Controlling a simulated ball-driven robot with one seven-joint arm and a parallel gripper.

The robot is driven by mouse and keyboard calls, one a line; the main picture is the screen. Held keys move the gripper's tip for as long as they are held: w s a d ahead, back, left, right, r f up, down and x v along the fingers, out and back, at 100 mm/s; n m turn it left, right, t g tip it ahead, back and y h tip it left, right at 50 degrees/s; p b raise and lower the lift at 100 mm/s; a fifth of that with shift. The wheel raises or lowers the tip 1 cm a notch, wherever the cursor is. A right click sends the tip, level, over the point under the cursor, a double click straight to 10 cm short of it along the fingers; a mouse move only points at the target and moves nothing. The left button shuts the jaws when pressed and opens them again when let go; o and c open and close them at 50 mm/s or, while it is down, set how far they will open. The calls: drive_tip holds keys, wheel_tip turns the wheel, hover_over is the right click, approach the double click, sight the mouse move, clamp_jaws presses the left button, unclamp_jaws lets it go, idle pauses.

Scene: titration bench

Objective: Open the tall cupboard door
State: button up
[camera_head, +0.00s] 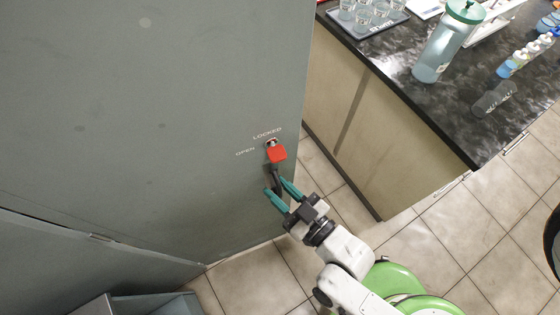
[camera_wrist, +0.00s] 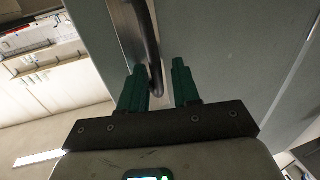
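The tall cupboard door (camera_head: 150,120) is a large grey panel filling the left of the head view. On it are a red key or tag (camera_head: 277,153) at a lock and, just below, a dark bar handle (camera_head: 276,174). "LOCKED" is printed above the lock and "OPEN" to its left. My gripper (camera_head: 275,185) has its teal fingers at the lower part of the handle. In the wrist view the curved handle (camera_wrist: 148,45) reaches down between the spread fingertips (camera_wrist: 159,66), nearer the left finger. A gap shows at the right finger. Contact on the left cannot be told.
Right of the cupboard stands a bench with a dark marbled top (camera_head: 400,60) and a beige side panel (camera_head: 385,140). A tray of glasses (camera_head: 352,33), a tall green-lidded bottle (camera_head: 445,42) and small bottles stand on it. Tiled floor (camera_head: 250,282) is free below the door.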

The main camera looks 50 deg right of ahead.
drive_tip(key=s, duration=1)
drive_tip(key=shift+s+a, duration=0.4)
